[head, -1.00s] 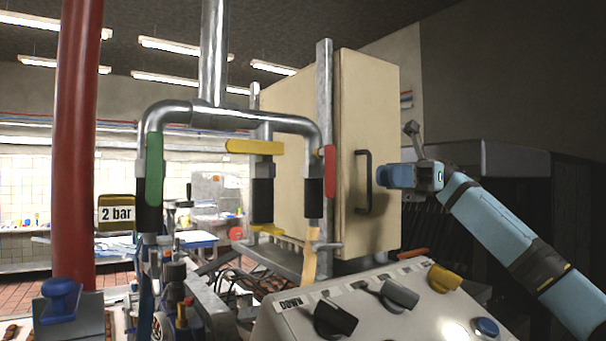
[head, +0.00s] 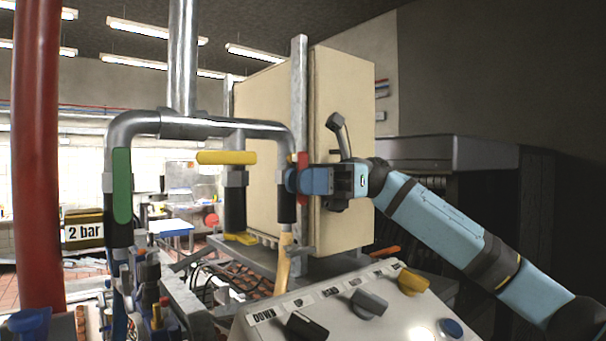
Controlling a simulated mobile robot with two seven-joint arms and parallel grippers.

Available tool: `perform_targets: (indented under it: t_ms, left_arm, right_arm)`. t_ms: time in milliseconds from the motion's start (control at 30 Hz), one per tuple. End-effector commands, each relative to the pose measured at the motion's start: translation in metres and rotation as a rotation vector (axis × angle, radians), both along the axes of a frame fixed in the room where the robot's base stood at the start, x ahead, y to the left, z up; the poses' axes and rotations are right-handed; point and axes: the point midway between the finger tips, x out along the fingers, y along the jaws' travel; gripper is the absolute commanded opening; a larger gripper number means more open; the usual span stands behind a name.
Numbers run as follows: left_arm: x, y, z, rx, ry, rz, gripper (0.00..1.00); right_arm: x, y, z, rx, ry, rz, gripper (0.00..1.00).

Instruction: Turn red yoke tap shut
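The steel pipe yoke (head: 205,127) has two downward legs. The red tap handle (head: 303,158) is on its right leg, upright along the pipe. The green tap handle (head: 122,186) is on the left leg, also upright. My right gripper (head: 292,181) comes in from the right and is at the red handle, covering its middle; red shows above and below it. I cannot tell whether the fingers are closed on the handle or only beside it. My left gripper is not in view.
A beige cabinet (head: 345,90) stands right behind the gripper. A yellow handle (head: 227,158) is between the yoke legs. A control panel with knobs (head: 369,303) is below my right arm. A red column (head: 38,150) stands at the left.

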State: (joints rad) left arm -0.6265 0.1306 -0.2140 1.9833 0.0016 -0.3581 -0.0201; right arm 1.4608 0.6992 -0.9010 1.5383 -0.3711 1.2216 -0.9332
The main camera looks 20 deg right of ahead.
Motion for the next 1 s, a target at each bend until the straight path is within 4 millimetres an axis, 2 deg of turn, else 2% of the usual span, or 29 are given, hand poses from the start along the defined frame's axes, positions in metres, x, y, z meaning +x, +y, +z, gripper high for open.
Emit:
perform_targets:
  t_ms: [300, 400, 767, 1000]
  left_arm:
    - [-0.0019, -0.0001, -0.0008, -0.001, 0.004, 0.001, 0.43]
    - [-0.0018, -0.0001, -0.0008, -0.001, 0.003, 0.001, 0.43]
    - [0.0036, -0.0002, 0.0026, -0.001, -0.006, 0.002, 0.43]
    - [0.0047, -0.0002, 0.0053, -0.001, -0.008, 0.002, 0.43]
  right_arm:
    - [-0.001, 0.0026, -0.0001, 0.0, -0.001, 0.0, 0.18]
    - [-0.001, 0.0025, 0.0, 0.0, -0.001, 0.0, 0.0]
    - [-0.0008, 0.0014, 0.0007, -0.025, -0.011, 0.001, 0.0]
    - [0.0008, -0.0025, 0.0024, -0.136, -0.053, 0.0, 0.0]
